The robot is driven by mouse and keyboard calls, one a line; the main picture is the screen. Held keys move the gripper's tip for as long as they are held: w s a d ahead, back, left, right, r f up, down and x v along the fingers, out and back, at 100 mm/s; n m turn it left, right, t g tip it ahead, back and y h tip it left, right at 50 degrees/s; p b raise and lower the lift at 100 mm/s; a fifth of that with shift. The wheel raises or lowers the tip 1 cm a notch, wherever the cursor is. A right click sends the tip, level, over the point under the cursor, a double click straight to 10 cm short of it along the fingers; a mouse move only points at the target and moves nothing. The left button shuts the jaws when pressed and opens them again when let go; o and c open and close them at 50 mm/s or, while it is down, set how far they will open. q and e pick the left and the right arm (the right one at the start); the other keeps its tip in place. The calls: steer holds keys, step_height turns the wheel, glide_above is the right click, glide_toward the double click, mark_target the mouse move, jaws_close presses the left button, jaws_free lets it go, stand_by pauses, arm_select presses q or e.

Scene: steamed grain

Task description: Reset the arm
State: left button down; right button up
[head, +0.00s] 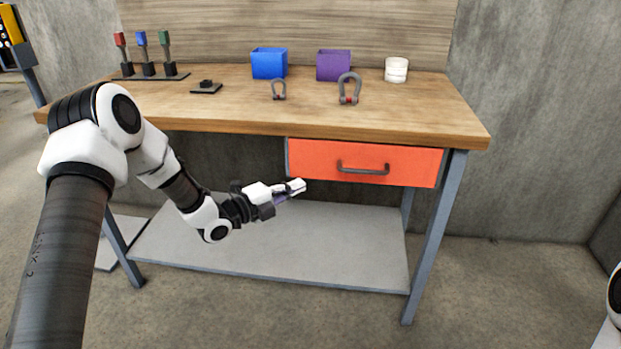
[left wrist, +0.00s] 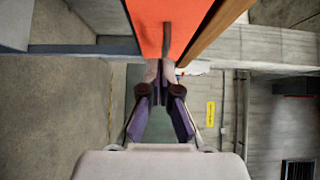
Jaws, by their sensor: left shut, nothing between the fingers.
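My left arm comes in from the left in the head view. Whether the fingertips touch the drawer I cannot tell. The drawer looks closed. Of my right arm only a white piece shows at the right edge of the head view; its gripper is out of view.
A grey lower shelf (head: 330,245) is bare.

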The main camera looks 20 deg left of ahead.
arm_select(q)
steer(key=s+d+f+n+g+y, duration=0.1)
steer(key=s+d+f+n+g, duration=0.4)
steer(key=s+f, duration=0.6)
steer(key=s+d+f+n+g+y, duration=0.1)
steer(key=s+d+f+g+y, duration=0.15)
steer(key=s+d+f, duration=0.8)
steer(key=s+a+f+n+g+y, duration=0.2)
steer(key=s+a+f+n+g, duration=0.35)
steer(key=s+f, duration=0.35)
steer(key=s+a+r+n+g+y, duration=0.1)
steer(key=s+a+n+g+y, duration=0.25)
steer(key=s+n, duration=0.85)
step_height(320, 180, up, 19)
steer(key=w+p, duration=0.1)
steer(key=p, duration=1.7)
steer(key=shift+w+f+n+t+p, duration=0.15)
steer(key=shift+n+t+p, duration=0.2)
steer(key=shift+p, duration=0.05)
